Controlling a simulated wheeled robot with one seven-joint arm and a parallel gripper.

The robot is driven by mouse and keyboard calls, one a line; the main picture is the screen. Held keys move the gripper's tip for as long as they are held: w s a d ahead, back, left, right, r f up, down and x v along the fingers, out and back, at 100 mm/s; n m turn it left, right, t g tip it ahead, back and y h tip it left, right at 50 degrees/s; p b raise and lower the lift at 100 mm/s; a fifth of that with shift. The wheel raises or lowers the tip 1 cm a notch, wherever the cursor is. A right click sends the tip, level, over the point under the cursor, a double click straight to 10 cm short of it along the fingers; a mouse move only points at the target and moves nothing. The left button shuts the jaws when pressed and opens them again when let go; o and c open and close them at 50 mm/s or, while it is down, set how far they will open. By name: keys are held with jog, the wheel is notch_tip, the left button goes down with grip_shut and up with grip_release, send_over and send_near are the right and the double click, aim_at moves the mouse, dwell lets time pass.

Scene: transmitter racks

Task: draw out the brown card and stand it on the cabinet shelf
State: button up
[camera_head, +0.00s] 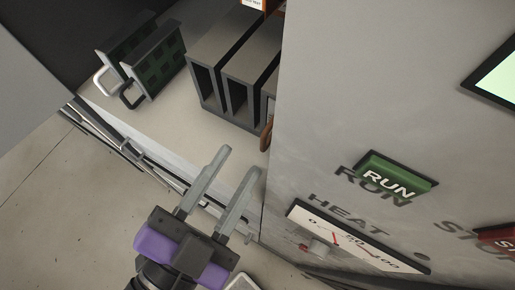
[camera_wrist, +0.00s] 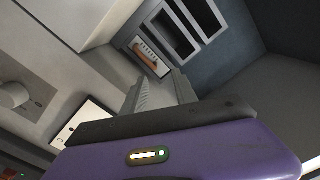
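The brown card shows as a brown handle (camera_head: 267,132) at the right end of the grey slotted rack (camera_head: 222,72), partly hidden by the grey panel in the head view. In the wrist view its brown handle (camera_wrist: 146,55) sits on a pale faceplate in the rack's end slot, beside dark open slots. The pale cabinet shelf (camera_head: 185,130) lies under the rack. My gripper (camera_head: 238,161) is open and empty, in front of the shelf edge and short of the handle. In the wrist view its fingers (camera_wrist: 160,80) point toward the card.
Two green cards (camera_head: 160,65) with a white and a black handle stand on the shelf at left. A grey panel (camera_head: 350,90) at right carries a green RUN button (camera_head: 395,180), a HEAT gauge (camera_head: 345,240) and a red button (camera_head: 497,238). Shelf room shows before the rack.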

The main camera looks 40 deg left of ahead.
aim_at(261, 138)
jog(key=shift+m+h, duration=0.4)
jog(key=shift+m, duration=0.1)
jog(key=x, duration=0.2)
jog(key=p+x, duration=0.1)
jog(key=x, duration=0.1)
jog(key=p+x, duration=0.1)
jog(key=x, duration=0.2)
jog(key=shift+w+d+f, duration=0.1)
jog(key=shift+d+f, duration=0.05)
jog(key=shift+d, duration=0.15)
jog(key=shift+w+a+f+p, duration=0.1)
jog(key=shift+w+a+p, duration=0.05)
jog(key=shift+w+p, duration=0.25)
grip_shut()
